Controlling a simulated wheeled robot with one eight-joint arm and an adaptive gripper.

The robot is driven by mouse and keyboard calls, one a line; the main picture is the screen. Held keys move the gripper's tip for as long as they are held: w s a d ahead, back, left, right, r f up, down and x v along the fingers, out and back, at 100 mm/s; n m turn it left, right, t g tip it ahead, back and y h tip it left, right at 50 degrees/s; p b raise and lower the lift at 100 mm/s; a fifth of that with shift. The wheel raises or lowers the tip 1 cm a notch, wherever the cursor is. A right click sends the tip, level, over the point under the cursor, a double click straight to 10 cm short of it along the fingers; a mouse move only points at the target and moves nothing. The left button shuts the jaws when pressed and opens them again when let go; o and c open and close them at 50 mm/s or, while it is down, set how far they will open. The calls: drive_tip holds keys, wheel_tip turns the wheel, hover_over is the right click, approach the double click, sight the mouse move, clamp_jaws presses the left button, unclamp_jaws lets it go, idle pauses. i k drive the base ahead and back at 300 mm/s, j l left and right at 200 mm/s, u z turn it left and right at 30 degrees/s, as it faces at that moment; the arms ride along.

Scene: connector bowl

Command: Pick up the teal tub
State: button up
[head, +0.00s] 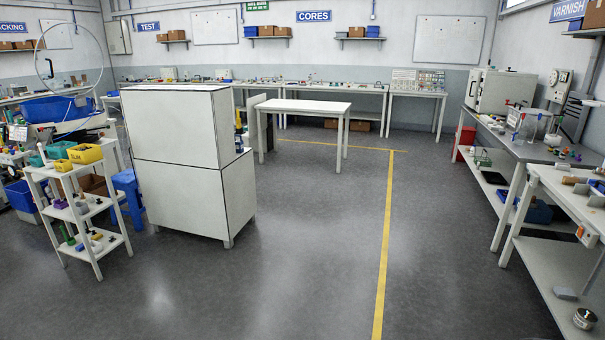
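A teal tub (60,149) stands on the top shelf of a small white rack (92,212) at the far left. It is small in the head view, and its front is partly covered by two yellow tubs. The larger yellow tub (85,154) is to its right, and a smaller yellow tub (63,166) is in front of it. Another small teal item (37,160) shows to its left; I cannot tell what it is. My gripper is not in view.
A white cabinet (178,125) stands right of the rack, with a blue stool (127,187) between them. Blue bins (55,107) are behind the rack. Open grey floor (300,260) fills the middle, crossed by a yellow line (384,260). Workbenches (535,150) line the right side.

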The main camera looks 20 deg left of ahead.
sight(37, 161)
drive_tip(key=i+j+u, duration=0.15)
drive_tip(key=i+u, duration=0.7)
drive_tip(key=i+l+u, duration=0.1)
drive_tip(key=i+u, duration=0.35)
drive_tip(key=i+l+u, duration=0.25)
drive_tip(key=u, duration=0.15)
drive_tip(key=i+j+u, duration=0.2)
drive_tip(key=i+u, duration=0.25)
drive_tip(key=i, duration=0.3)
drive_tip(key=i+u, duration=0.45)
drive_tip(key=i, duration=0.35)
drive_tip(key=i+l+z, duration=0.1)
drive_tip(key=i, duration=0.75)
drive_tip(key=i+l+z, duration=0.1)
drive_tip(key=i, duration=0.7)
drive_tip(key=i+j, duration=0.15)
drive_tip(key=i, duration=0.25)
drive_tip(key=i+j, duration=0.15)
drive_tip(key=i, duration=0.2)
drive_tip(key=i+j+z, duration=0.1)
drive_tip(key=i, duration=0.3)
